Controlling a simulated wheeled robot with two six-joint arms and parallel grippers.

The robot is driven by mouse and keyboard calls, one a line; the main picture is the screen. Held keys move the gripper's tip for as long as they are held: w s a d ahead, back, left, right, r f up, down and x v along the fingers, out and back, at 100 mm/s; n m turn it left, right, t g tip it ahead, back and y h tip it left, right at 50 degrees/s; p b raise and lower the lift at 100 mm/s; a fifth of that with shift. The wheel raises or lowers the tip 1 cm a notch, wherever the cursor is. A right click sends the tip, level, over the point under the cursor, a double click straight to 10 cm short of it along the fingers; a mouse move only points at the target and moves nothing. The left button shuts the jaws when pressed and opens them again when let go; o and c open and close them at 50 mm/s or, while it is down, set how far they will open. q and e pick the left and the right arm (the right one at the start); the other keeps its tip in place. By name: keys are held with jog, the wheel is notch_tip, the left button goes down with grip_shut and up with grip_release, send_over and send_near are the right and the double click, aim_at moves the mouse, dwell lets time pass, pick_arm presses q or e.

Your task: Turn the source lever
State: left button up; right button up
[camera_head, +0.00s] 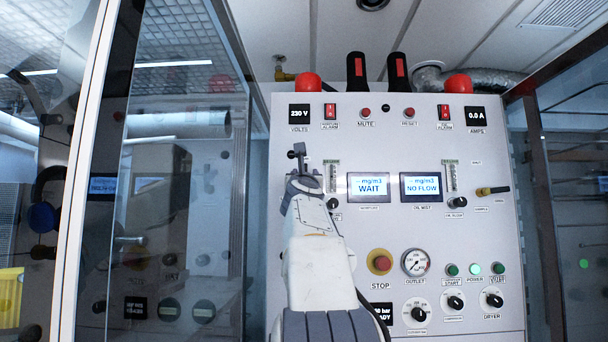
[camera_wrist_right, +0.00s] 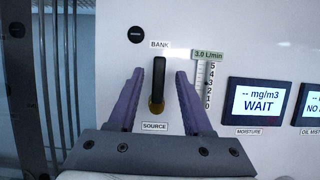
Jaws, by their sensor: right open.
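The source lever (camera_wrist_right: 159,80) is a black handle on a brass-coloured base, pointing straight up between the labels BANK and SOURCE in the right wrist view. My right gripper (camera_wrist_right: 160,73) is open, with one purple finger on each side of the lever and a visible gap to both. In the head view, my right arm comes up from the bottom and its gripper (camera_head: 302,178) is in front of the panel's left part. The arm hides part of the panel there, and the lever's lower part is hard to make out. My left gripper is in neither view.
A flow gauge (camera_wrist_right: 208,85) stands close to the right finger. The panel (camera_head: 400,234) also carries a WAIT display (camera_head: 368,187), a NO FLOW display (camera_head: 421,187), a red stop button (camera_head: 380,262) and several knobs. A glass door (camera_head: 185,200) is at the left.

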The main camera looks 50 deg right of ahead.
jog(key=shift+a, duration=0.1)
jog(key=b+v, duration=0.5)
jog(key=v, duration=0.5)
jog(key=shift+b, duration=0.4)
jog(key=shift+s+a+f, duration=0.15)
